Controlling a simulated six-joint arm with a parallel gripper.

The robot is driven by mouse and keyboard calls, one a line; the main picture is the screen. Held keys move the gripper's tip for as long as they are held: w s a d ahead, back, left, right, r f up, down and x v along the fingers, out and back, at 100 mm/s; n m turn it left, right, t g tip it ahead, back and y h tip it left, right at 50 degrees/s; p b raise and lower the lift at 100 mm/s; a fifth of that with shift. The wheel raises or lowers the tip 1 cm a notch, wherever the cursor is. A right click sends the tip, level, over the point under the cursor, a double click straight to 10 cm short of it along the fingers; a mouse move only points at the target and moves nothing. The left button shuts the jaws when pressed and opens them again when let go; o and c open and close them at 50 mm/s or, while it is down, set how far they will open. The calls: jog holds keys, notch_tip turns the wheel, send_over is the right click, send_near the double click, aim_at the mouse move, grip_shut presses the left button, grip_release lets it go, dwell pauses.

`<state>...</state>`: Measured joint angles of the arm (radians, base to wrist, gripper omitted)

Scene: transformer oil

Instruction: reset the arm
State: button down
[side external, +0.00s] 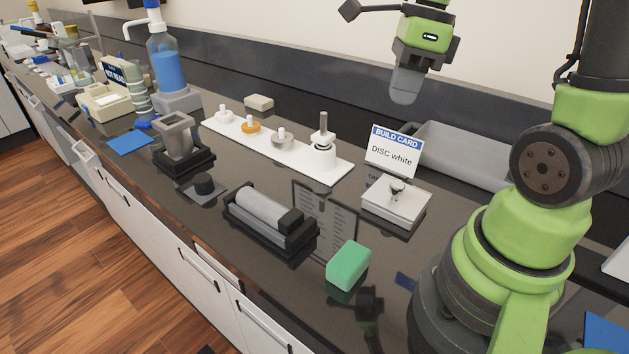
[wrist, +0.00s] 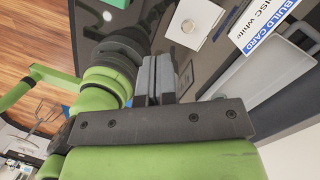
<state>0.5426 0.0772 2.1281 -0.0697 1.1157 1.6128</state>
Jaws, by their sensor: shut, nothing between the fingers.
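My gripper (side external: 405,88) hangs in the air above the back of the bench, with its fingers pointing down. It is shut and nothing shows between the fingers. In the wrist view the fingers (wrist: 156,80) lie side by side, close to my green arm base. The gripper is well above the build card and the small white block and touches nothing.
A build card (side external: 393,152) reading "DISC white" stands behind a white block (side external: 396,204). A grey tray (side external: 460,150) lies at the back. A white strip (side external: 340,171) holds several parts. A green block (side external: 348,265), a grey cylinder in a black cradle (side external: 270,240) and a blue bottle (side external: 168,68) stand on the bench.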

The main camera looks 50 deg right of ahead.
jog(key=s+a+r+n+t, duration=0.3)
jog(key=a+n, duration=0.2)
jog(key=n, duration=0.7)
jog(key=s+a+r+n+t, duration=0.3)
jog(key=a+n, duration=0.3)
jog(key=n, duration=0.7)
jog(key=shift+s+a+r+n, duration=0.2)
jog(key=shift+r+n, duration=0.1)
jog(key=shift+r, duration=0.15)
